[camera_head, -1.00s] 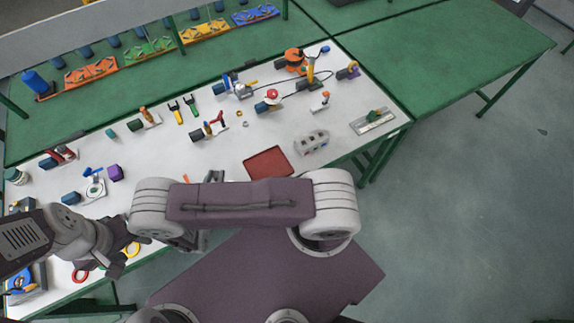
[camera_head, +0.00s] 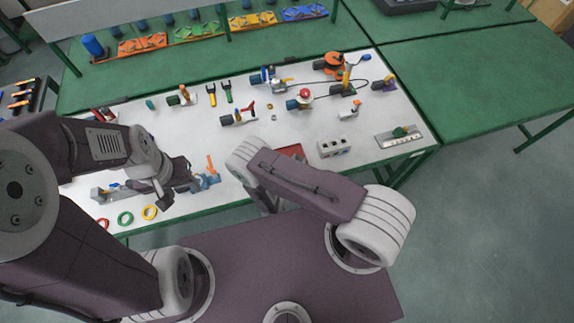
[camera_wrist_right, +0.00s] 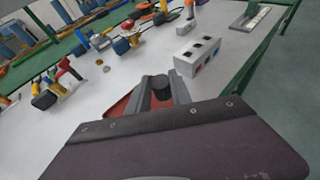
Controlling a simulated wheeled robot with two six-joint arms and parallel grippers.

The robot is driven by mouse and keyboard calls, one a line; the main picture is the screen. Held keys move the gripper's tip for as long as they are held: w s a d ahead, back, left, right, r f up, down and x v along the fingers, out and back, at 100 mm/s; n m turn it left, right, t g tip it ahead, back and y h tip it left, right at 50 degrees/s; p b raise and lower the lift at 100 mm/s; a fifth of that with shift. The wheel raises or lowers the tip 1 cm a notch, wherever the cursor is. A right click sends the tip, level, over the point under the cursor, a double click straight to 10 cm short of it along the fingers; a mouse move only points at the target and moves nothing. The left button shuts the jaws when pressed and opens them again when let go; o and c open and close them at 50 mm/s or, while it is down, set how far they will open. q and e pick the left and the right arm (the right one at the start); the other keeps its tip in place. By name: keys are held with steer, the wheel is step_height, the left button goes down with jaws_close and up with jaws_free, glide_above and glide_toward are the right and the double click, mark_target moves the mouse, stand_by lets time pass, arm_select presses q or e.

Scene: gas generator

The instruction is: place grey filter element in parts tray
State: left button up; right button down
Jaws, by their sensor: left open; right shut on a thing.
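In the right wrist view, my right gripper (camera_wrist_right: 160,92) is shut on a dark grey cylinder, the grey filter element (camera_wrist_right: 161,84), held upright between the fingertips. The red parts tray (camera_wrist_right: 119,108) lies behind and below the fingers, which partly hide it. In the head view, only a strip of the parts tray (camera_head: 291,149) shows behind my right arm, which hides the right fingertips and the filter. My left gripper (camera_head: 168,195) is open over the front left of the table, with no object visible in it.
A grey socket box (camera_head: 334,148) stands right of the tray. A metal plate with a green part (camera_head: 401,137) lies near the right edge. Red, green and yellow rings (camera_head: 125,218) lie at the front left. Several valves and tools stand farther back.

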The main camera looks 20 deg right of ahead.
steer(key=w+a+f+b, duration=0.2)
steer(key=w+f+b, duration=0.1)
steer(key=w+a+f+b, duration=0.1)
steer(key=w, duration=0.1)
steer(key=shift+w+f, duration=0.1)
steer(key=shift+f, duration=0.1)
steer(key=shift+w+a, duration=0.15)
steer(key=shift+w, duration=0.1)
steer(key=shift+a+r, duration=0.1)
steer(key=shift+r, duration=0.05)
step_height(320, 180, down, 4)
steer(key=b, duration=0.3)
steer(key=shift+s+r, duration=0.1)
steer(key=shift+f+b, duration=0.25)
steer(key=shift+b, duration=0.1)
steer(key=shift+r, duration=0.2)
steer(key=shift+f, duration=0.25)
arm_select(q)
step_height(320, 180, down, 10)
arm_select(e)
steer(key=c, duration=1.2)
jaws_free()
steer(key=shift+r, duration=0.1)
arm_select(q)
steer(key=shift+w, duration=0.1)
arm_select(e)
steer(key=shift+o, duration=0.2)
